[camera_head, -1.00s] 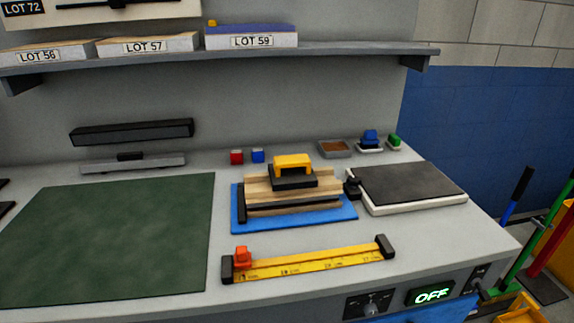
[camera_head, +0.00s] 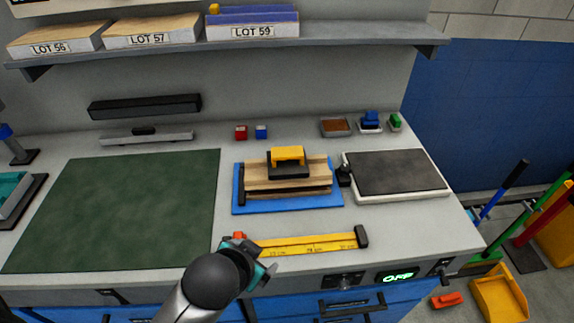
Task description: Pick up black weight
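The black weight (camera_head: 288,171) is a dark block with a yellow handle (camera_head: 287,154) on top. It rests on a stack of light wooden boards (camera_head: 262,178), which lies on a blue mat (camera_head: 290,204) in the middle of the bench. My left gripper (camera_head: 262,255), with teal parts, is low at the bench's front edge, in front of and left of the weight and well apart from it. Its fingers look spread and hold nothing visible; the dark round wrist partly hides them. My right gripper is not in view.
A yellow ruler (camera_head: 310,244) with black ends lies in front of the mat, its left end partly hidden by my gripper. A dark-topped plate (camera_head: 397,172) is to the right. A green mat (camera_head: 120,205) is to the left. A shelf (camera_head: 330,41) runs above.

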